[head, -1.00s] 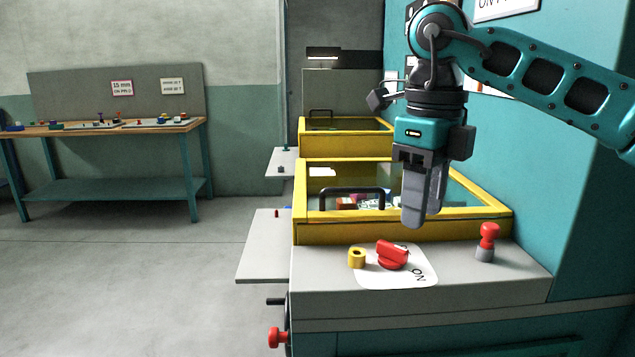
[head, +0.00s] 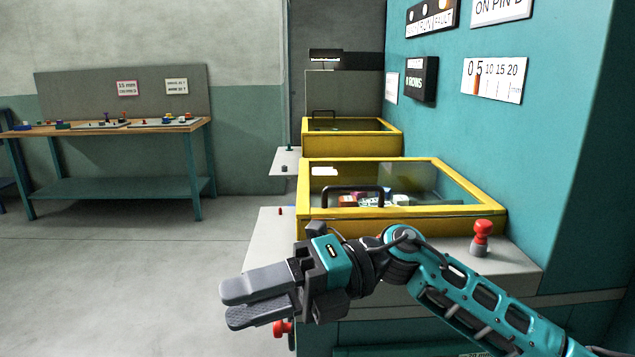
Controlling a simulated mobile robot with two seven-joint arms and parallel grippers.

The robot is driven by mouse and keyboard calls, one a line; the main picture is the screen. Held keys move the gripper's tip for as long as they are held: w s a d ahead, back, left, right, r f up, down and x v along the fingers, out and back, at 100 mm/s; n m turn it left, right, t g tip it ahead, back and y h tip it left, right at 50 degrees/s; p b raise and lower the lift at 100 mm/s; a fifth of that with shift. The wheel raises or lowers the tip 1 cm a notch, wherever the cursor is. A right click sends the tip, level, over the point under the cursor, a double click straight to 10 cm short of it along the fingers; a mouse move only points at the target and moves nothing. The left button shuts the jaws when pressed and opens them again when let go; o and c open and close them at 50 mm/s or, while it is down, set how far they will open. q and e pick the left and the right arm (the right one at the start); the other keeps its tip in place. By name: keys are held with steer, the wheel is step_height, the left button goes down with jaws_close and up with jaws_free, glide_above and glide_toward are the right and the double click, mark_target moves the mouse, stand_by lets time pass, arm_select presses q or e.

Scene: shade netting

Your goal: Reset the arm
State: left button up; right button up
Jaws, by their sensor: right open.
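My right gripper (head: 250,297) is in the lower middle of the head view, its fingers pointing left with a gap between them and nothing in it. My right arm (head: 460,295) comes in from the lower right and is bent low across the front of the machine. The gripper and forearm hide the front part of the grey machine top, and the red knob and yellow ring there are out of sight. My left gripper is not in view.
A yellow-framed clear lid (head: 405,226) with a black handle (head: 352,189) covers the near bay. A red-topped plunger (head: 481,238) stands on the machine top at the right. A grey side shelf (head: 262,245) sticks out left. A workbench (head: 110,130) stands far left; open floor lies between.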

steer(key=w+d+f+m+t+h, duration=0.2)
steer(key=d+f+m+t, duration=0.25)
steer(key=m+t, duration=0.5)
steer(key=w+d+f+m+t+h+p, duration=0.1)
steer(key=w+d+f+m+t, duration=0.3)
steer(key=m+t, duration=0.55)
steer(key=w+d+f+m+t+h, duration=0.15)
steer(key=d+f+m+t, duration=0.35)
steer(key=m, duration=0.8)
steer(key=s+d+f+m+g+h, duration=0.3)
steer(key=s+f, duration=0.5)
steer(key=f, duration=0.3)
steer(key=s+d+f+m+g+h, duration=0.3)
steer(key=s+d+f+m+h, duration=0.3)
steer(key=f, duration=0.5)
steer(key=shift+s+d+p, duration=0.35)
steer(key=shift+s+d, duration=0.5)
steer(key=shift+d, duration=0.3)
steer(key=shift+h, duration=0.25)
steer(key=shift+c, duration=0.2)
